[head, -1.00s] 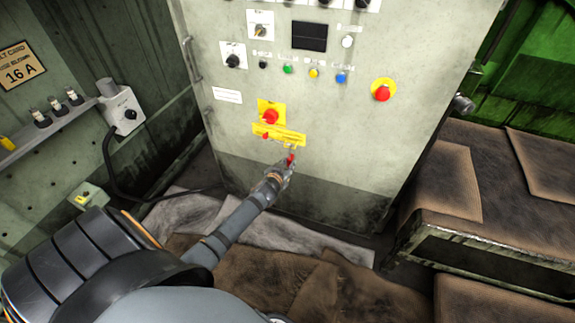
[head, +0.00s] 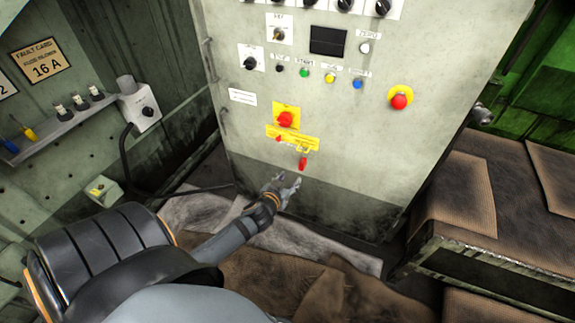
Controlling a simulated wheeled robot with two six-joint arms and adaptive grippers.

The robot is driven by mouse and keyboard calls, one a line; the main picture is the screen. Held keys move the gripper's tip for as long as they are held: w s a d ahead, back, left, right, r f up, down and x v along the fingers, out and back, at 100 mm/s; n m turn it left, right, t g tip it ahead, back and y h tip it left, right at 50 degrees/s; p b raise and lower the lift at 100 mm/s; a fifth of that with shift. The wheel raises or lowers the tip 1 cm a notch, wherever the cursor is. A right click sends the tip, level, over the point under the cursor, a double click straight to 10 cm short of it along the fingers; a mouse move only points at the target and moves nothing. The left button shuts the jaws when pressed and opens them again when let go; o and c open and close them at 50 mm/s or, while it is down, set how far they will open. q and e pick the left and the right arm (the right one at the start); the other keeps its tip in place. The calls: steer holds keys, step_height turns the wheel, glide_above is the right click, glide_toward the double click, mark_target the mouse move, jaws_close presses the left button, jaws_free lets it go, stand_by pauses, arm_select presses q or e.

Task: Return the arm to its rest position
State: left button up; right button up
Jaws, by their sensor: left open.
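My left arm comes in from the lower left. Its gripper (head: 288,182) is open and empty, a little in front of the lower part of the grey control cabinet (head: 360,150). A red tag or padlock (head: 303,163) hangs below the yellow plate (head: 293,139) on the cabinet, just above and to the right of the gripper and apart from it. A red knob on a yellow square (head: 285,119) sits above that plate. My right gripper is not in the view.
A red emergency button (head: 400,98) is on the cabinet's right side. A shelf (head: 75,115) with fuses and a switch box (head: 145,107) is on the left wall. A brown-covered bench (head: 470,195) stands at the right. Cloths cover the floor.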

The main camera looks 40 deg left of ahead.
arm_select(q)
steer(key=shift+s+d+r, duration=0.15)
steer(key=shift+s+r, duration=0.1)
steer(key=shift+s, duration=0.35)
steer(key=s+d+f+m+g, duration=0.1)
steer(key=s+f+g, duration=0.3)
steer(key=s+f, duration=0.6)
steer(key=s+d+f+m+g, duration=0.1)
steer(key=s+f+g, duration=0.4)
steer(key=f, duration=1)
steer(key=s+d+f+g+h, duration=0.25)
steer(key=s+d+f, duration=0.4)
steer(key=s, duration=0.35)
steer(key=s+a+r+p, duration=0.1)
steer(key=s+r+p, duration=0.4)
steer(key=p, duration=0.6)
steer(key=s+a+r+m+p, duration=0.1)
steer(key=s+r+p, duration=0.4)
steer(key=s+p, duration=0.3)
steer(key=p, duration=0.2)
steer(key=shift+s+a+r+p, duration=0.15)
steer(key=shift+s+a+p, duration=0.1)
steer(key=shift+a+p, duration=0.15)
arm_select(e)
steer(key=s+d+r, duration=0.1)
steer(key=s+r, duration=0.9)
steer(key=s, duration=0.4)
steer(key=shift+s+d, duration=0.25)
